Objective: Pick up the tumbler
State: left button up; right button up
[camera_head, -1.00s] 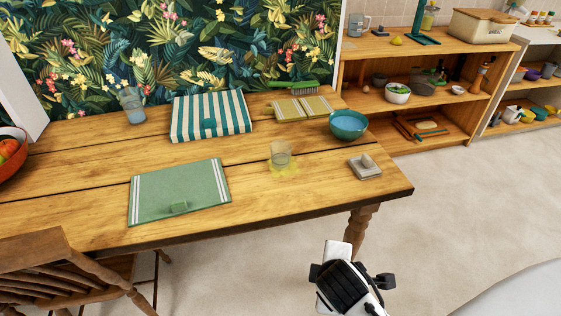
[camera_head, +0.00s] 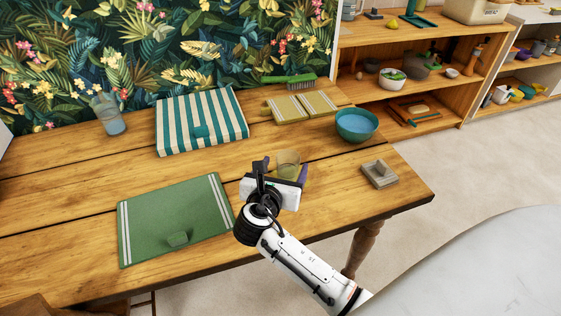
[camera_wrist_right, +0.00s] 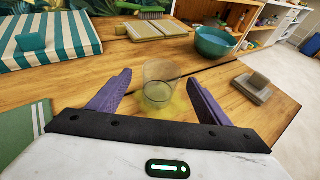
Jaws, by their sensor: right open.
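The tumbler (camera_head: 289,163) is a clear, faintly yellow glass standing upright on the wooden table (camera_head: 85,187). It also shows in the right wrist view (camera_wrist_right: 158,84), in the middle. My right gripper (camera_wrist_right: 160,78) is open, with one purple finger on each side of the tumbler and visible gaps to both. In the head view my right gripper (camera_head: 282,174) covers the near, lower part of the tumbler. I cannot tell how far the tumbler stands between the fingers. My left gripper is not in view.
A teal bowl (camera_head: 357,124) and a grey block-like item (camera_head: 379,173) stand right of the tumbler. A green mat (camera_head: 150,222), a striped cloth (camera_head: 178,121), a jug (camera_head: 108,113), folded yellow-green cloths (camera_head: 288,109) and a green brush (camera_head: 290,80) lie around. Shelves (camera_head: 440,113) stand behind.

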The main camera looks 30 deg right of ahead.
aim_at(291, 158)
jog(key=x, duration=0.3)
jog(key=shift+s+d, duration=0.15)
jog(key=x, duration=0.2)
jog(key=b+x, duration=0.1)
jog(key=x, duration=0.2)
jog(key=shift+f, duration=0.3)
jog(key=c, duration=1.2)
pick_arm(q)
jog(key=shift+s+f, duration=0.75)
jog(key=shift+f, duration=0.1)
